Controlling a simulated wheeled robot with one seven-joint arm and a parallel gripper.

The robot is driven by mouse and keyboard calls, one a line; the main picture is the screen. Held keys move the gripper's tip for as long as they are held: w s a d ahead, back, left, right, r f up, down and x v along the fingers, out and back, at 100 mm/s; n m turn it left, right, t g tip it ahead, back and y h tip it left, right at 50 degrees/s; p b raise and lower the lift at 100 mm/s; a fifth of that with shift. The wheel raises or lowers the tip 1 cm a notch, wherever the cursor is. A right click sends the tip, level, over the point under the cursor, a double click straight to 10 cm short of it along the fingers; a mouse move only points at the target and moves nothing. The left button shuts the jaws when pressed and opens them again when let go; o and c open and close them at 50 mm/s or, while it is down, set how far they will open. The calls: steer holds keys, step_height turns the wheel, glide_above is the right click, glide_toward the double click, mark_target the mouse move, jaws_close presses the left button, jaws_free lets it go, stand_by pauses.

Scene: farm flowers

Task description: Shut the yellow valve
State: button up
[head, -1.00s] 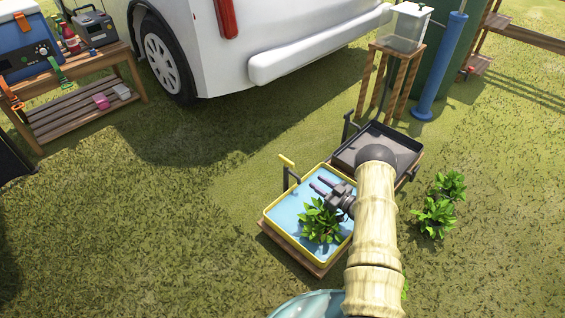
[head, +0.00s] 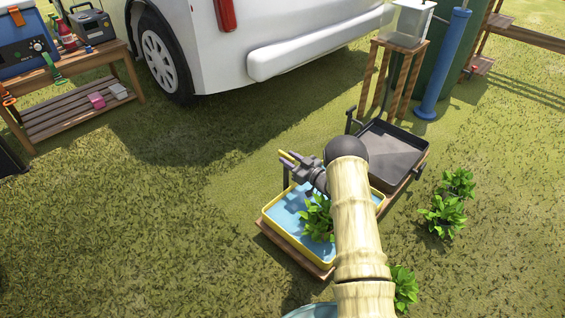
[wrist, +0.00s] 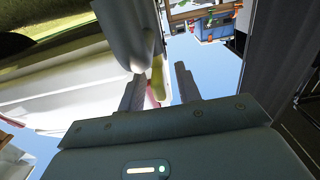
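The yellow valve handle (wrist: 157,78) shows in the wrist view between my two fingers, nearer the left one, with a gap to the right finger. In the head view it is mostly hidden by my gripper (head: 290,159), which is at the top of the dark post (head: 285,178) beside the yellow-rimmed tray (head: 268,222). My gripper (wrist: 160,92) is open, its fingers apart on either side of the handle. Whether a finger touches it, I cannot tell. The blue tray floor holds a leafy plant (head: 318,215).
A black tray (head: 395,150) with its own dark post (head: 349,120) adjoins the yellow one. My arm covers part of both trays. Leafy plants (head: 443,215) grow to the right. A white van (head: 270,40) stands behind, and a wooden bench (head: 75,105) is at left. Grass ahead is clear.

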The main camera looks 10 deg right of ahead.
steer(key=shift+b+x, duration=0.5)
steer(key=shift+x, duration=0.8)
